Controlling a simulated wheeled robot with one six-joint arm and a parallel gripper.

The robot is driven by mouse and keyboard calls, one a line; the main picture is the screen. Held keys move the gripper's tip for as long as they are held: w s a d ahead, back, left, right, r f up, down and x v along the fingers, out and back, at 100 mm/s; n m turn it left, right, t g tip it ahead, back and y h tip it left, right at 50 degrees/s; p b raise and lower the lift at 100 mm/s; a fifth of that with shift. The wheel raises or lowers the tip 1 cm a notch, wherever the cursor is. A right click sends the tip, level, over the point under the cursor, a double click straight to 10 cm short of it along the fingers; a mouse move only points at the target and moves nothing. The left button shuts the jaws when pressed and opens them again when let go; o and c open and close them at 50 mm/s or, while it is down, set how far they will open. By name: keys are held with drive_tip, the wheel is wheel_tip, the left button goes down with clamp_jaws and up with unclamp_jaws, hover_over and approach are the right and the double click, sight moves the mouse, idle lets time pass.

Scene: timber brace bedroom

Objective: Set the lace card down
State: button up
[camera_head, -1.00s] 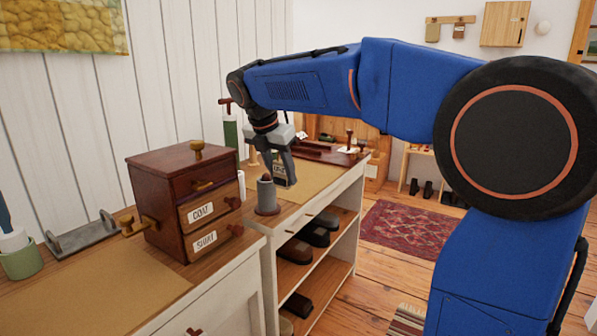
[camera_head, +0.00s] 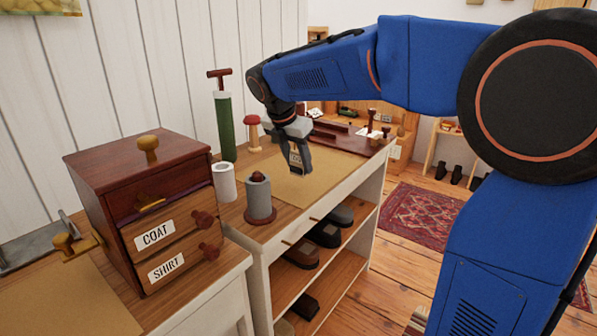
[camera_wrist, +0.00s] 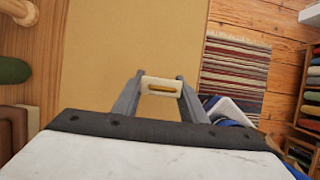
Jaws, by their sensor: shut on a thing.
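Whether the card's lower edge touches the mat I cannot tell. In the wrist view the card (camera_wrist: 161,86) shows edge-on between the two grey fingertips, cream with a yellow strip, with the mat (camera_wrist: 130,40) behind it.
A grey cylinder on a round base (camera_head: 259,200), a white cup (camera_head: 224,182), a green pump-like tool (camera_head: 225,125) and a red-topped stand (camera_head: 253,133) stand left of the mat. A drawer box marked COAT and SHIRT (camera_head: 150,210) is nearer. The mat around the card looks clear.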

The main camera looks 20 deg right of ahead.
sight(296, 164)
drive_tip(key=shift+f, duration=1.6)
drive_tip(key=shift+f, duration=0.1)
drive_tip(key=o, duration=1)
drive_tip(key=v, duration=1.2)
drive_tip(key=s+d+f+m+y, duration=0.1)
drive_tip(key=s+d+f+m, duration=0.3)
drive_tip(key=s+m, duration=0.3)
drive_tip(key=s+d+f+m+y, duration=0.1)
drive_tip(key=s+d+f+m, duration=0.3)
drive_tip(key=s, duration=0.6)
drive_tip(key=shift+s+d+f+m+t+y, duration=0.25)
drive_tip(key=shift+s+d+f+m+t, duration=0.15)
drive_tip(key=shift+s+f+m, duration=1.8)
drive_tip(key=shift+s+d+f+m+t+y, duration=0.4)
drive_tip(key=shift+s+f+m, duration=1.4)
drive_tip(key=shift+s+m, duration=0.7)
drive_tip(key=shift+s+d+f+m+t+y, duration=0.15)
drive_tip(key=shift+s+d+f+m+t, duration=0.25)
drive_tip(key=shift+s+f+m, duration=1.75)
